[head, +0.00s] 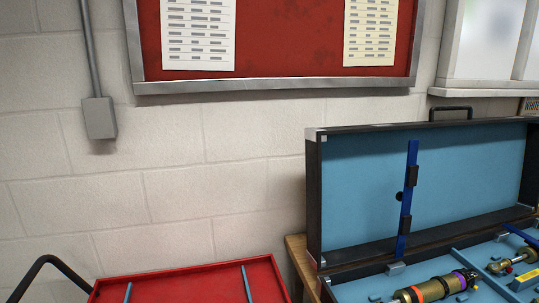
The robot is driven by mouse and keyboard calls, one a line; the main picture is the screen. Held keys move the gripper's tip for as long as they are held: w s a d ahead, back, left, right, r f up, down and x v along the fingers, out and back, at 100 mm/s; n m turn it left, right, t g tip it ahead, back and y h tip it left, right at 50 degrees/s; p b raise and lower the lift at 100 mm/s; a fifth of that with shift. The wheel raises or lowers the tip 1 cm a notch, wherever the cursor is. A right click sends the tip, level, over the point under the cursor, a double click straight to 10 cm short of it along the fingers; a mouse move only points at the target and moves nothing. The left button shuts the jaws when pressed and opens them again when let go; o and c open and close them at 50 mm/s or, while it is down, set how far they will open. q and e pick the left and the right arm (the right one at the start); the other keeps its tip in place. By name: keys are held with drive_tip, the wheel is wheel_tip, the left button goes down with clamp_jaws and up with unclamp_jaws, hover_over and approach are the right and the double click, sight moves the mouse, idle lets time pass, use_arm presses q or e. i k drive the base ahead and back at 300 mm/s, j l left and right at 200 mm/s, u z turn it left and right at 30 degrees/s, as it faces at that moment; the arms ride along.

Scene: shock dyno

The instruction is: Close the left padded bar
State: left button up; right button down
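A blue bar with black pads (409,195) stands nearly upright in front of the open blue-lined lid (350,190) of a black case. Its foot meets a small light-coloured block (396,268) at the case's rear edge. A brass-coloured shock absorber with orange and purple rings (432,291) lies in the case's blue-lined base, just in front of the bar. A second blue bar (522,236) shows partly at the right edge, and it slants low over the base. Neither of my grippers is in view.
The case rests on a wooden table (298,262). A red tray or cart top (190,284) with thin blue strips is at the lower left, beside a black curved handle (40,272). Another shock part (515,262) lies at right. A block wall stands behind.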

sight(412, 173)
drive_tip(key=k+z, duration=0.15)
drive_tip(key=z, duration=1.35)
drive_tip(key=k+j+u, duration=0.1)
drive_tip(key=u, duration=0.15)
